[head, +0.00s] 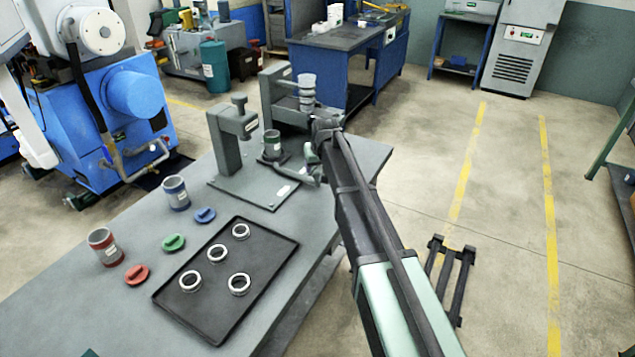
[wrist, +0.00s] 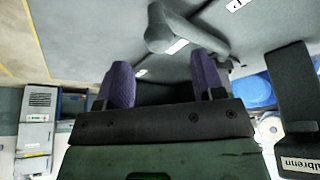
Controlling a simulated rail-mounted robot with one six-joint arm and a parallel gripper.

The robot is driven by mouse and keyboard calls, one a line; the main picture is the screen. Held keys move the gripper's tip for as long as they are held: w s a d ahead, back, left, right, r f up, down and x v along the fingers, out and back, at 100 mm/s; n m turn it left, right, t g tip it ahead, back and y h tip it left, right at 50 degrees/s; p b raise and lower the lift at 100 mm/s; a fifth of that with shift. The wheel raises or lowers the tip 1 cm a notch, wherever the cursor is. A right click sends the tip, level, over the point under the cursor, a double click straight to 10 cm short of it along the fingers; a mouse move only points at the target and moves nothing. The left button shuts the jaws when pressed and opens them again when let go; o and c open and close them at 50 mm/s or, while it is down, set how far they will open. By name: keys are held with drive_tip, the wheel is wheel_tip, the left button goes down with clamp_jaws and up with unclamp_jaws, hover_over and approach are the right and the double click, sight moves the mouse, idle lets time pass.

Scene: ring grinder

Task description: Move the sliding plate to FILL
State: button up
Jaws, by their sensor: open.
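The fixture with the sliding plate stands at the far end of the grey table in the head view. A small dark jar with a green band (head: 272,145) sits there on what looks like the sliding plate (head: 285,160), between the grey press column (head: 228,140) and the filling post (head: 275,95). My gripper shows in the wrist view (wrist: 162,85) with its two purple fingers apart and nothing between them. A grey handle-like piece (wrist: 185,35) lies just beyond the fingertips; I cannot tell whether they touch it. In the head view my arm partly hides the plate's right end.
A black tray (head: 215,322) with several metal rings lies on the table. Left of it are a red jar (head: 104,246), a blue jar (head: 175,193), and red (head: 137,274), green (head: 173,242) and blue (head: 205,215) lids. A clear container (head: 307,88) sits at the filling post.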

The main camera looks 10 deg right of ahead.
sight(318, 171)
drive_tip(key=b+x, duration=0.5)
drive_tip(key=x, duration=0.2)
drive_tip(key=shift+f, duration=0.2)
drive_tip(key=shift+r, duration=0.15)
clamp_jaws()
